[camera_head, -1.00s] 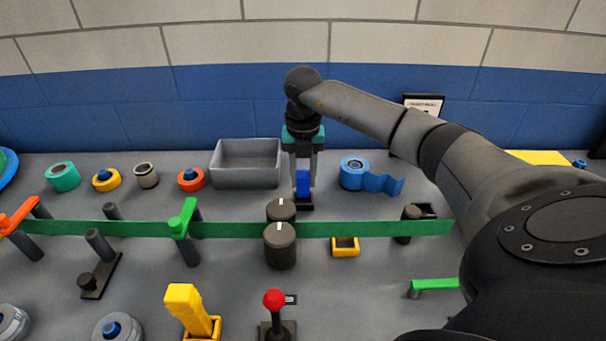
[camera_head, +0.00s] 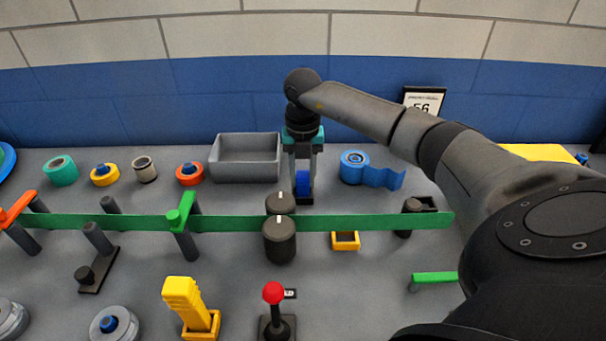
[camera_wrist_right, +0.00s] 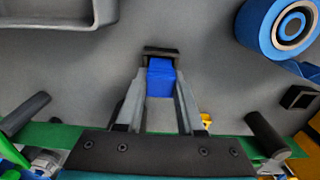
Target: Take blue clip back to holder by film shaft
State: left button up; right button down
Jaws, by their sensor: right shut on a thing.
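The blue clip (camera_head: 303,182) is a small blue block between the fingers of my right gripper (camera_head: 303,180). It also shows in the right wrist view (camera_wrist_right: 160,78), with the gripper's fingers (camera_wrist_right: 160,95) against its sides. Right at its far end is a black holder (camera_wrist_right: 161,52), whose edge also shows in the head view (camera_head: 303,200), just behind the film shafts. I cannot tell whether the clip is seated in it. The dark film shafts (camera_head: 279,242) stand upright along the green film (camera_head: 355,223). My left gripper is not in view.
A grey bin (camera_head: 245,178) stands left of my right gripper. A blue tape roll (camera_head: 355,165) lies to its right. An empty yellow holder (camera_head: 345,240) and a red-knobbed lever (camera_head: 274,293) stand nearer the front. Several rolls line the back left.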

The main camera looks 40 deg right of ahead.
jog(key=shift+f, duration=0.45)
jog(key=shift+c, duration=2.2)
grip_release()
notch_tip(320, 180, up, 7)
jog(key=p, duration=0.6)
jog(key=shift+r, duration=0.1)
